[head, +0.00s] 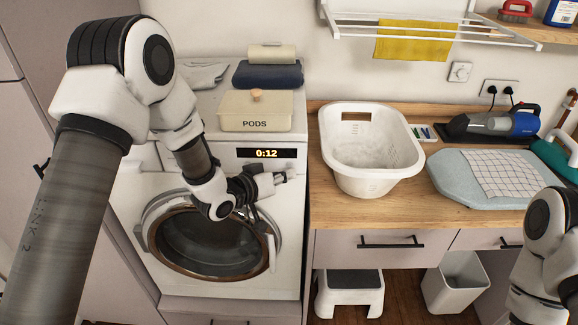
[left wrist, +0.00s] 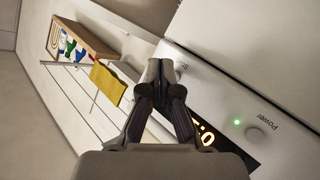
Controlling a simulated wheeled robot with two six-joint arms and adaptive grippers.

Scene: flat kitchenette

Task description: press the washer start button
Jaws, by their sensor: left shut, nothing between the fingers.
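The white front-loading washer (head: 290,225) stands under my left arm, its round dark door (head: 205,245) appearing shut. Its display (head: 266,153) reads 0:12. My left gripper (head: 283,177) is shut and empty, in front of the control panel just below and right of the display. In the left wrist view its fingertips (left wrist: 160,70) overlap the round start button (left wrist: 181,67), with the label partly hidden. I cannot tell whether they touch it. The power button (left wrist: 262,137) has a lit green light beside it (left wrist: 236,123). My right gripper is out of view.
A lidded PODS box (head: 255,123) and folded cloths (head: 268,74) sit on the washer. Right of it, the wooden counter (head: 325,208) holds a white laundry basket (head: 368,180) and an ironing pad (head: 455,190). A step stool (head: 347,302) stands below.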

